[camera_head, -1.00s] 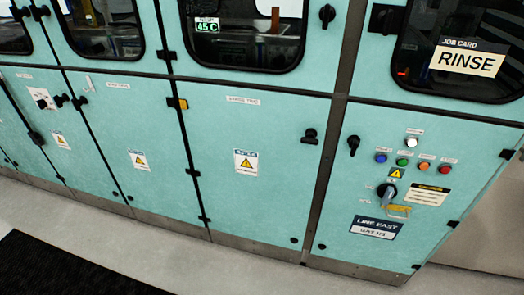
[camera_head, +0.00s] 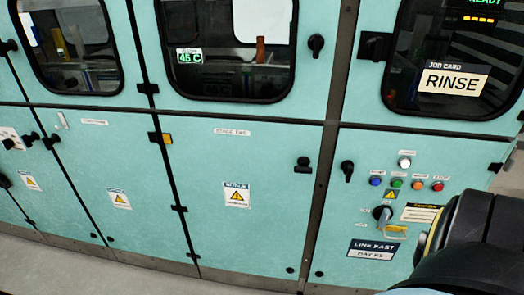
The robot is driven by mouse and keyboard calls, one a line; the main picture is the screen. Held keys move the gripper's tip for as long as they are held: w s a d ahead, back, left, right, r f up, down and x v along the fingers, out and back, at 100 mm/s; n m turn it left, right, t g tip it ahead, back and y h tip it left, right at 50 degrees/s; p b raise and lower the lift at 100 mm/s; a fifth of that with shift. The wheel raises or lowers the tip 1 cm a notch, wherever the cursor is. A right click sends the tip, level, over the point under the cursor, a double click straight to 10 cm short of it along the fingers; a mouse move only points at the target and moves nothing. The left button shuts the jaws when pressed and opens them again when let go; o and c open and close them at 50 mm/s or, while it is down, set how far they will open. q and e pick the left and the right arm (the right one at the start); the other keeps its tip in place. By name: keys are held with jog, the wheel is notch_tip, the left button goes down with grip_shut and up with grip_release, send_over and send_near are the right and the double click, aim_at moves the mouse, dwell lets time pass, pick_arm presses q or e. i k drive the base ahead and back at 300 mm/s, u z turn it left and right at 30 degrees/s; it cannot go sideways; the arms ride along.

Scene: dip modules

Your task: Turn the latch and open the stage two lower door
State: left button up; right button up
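The stage two lower door (camera_head: 225,190) is a teal panel in the middle of the head view, with a small "STAGE TWO" label (camera_head: 232,132) near its top and a warning sticker (camera_head: 236,194) at its centre. It is closed. Its black latch (camera_head: 303,165) sits near its right edge. Hinges show along its left edge. A dark part of my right arm fills the lower right corner. Neither gripper is in view, and nothing of mine touches the latch.
Right of the door, a panel carries a black knob (camera_head: 347,172), coloured buttons (camera_head: 397,183), a rotary switch (camera_head: 383,214) and a "LINE EAST" plate (camera_head: 372,249). Windowed upper doors, one with a "RINSE" card (camera_head: 453,81), are above. Grey floor (camera_head: 90,270) is clear at lower left.

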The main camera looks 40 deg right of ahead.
aim_at(267, 238)
jog(key=z, duration=0.2)
jog(key=i, duration=0.7)
jog(key=z, duration=0.6)
